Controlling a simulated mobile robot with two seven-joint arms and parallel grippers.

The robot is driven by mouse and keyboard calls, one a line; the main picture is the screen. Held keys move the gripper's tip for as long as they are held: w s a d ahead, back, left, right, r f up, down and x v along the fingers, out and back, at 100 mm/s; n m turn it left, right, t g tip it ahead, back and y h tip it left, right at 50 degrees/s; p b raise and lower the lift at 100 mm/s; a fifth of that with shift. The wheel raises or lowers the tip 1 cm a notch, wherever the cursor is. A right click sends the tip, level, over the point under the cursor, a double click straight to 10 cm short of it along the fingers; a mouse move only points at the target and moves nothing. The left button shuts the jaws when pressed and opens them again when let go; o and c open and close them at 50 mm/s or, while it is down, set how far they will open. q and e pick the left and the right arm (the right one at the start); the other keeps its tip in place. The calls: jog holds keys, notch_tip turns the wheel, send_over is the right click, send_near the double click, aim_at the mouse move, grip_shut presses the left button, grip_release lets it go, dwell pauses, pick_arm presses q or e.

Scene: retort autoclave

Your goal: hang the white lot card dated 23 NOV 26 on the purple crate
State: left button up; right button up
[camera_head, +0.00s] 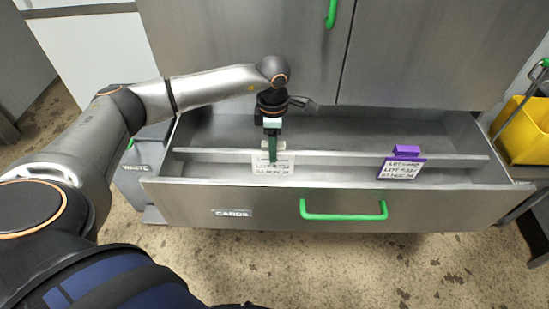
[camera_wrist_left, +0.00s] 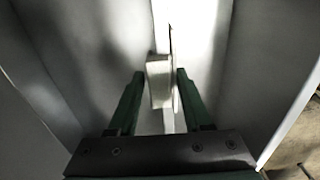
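A white lot card (camera_head: 258,170) hangs on the divider inside the open drawer, left of centre. Its print is too small and too covered to read the date surely. My left gripper (camera_head: 272,150) points down over it, hiding part of its top. In the left wrist view, the two green fingers of my left gripper (camera_wrist_left: 159,76) stand apart, one on each side of the card's white top block (camera_wrist_left: 158,88). My right gripper and the purple crate are not in view.
A purple lot card (camera_head: 402,168) hangs on the same divider (camera_head: 335,156) to the right. The drawer front (camera_head: 450,205) has a green handle (camera_head: 343,216) and a CARDS label. A WASTE bin (camera_head: 132,180) stands left, a yellow container (camera_head: 525,130) right.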

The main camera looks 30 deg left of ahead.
pick_arm(q)
jog(key=shift+c, duration=1.3)
jog(key=shift+r, duration=0.1)
jog(key=shift+r+p, duration=0.95)
jog(key=shift+r, duration=0.2)
jog(key=shift+r+p, duration=0.75)
jog(key=shift+r, duration=0.3)
jog(key=s+d+r+p, duration=0.2)
jog(key=s+d+p, duration=0.1)
jog(key=s, duration=0.3)
jog(key=shift+d+p, duration=0.3)
jog(key=shift+p, duration=0.05)
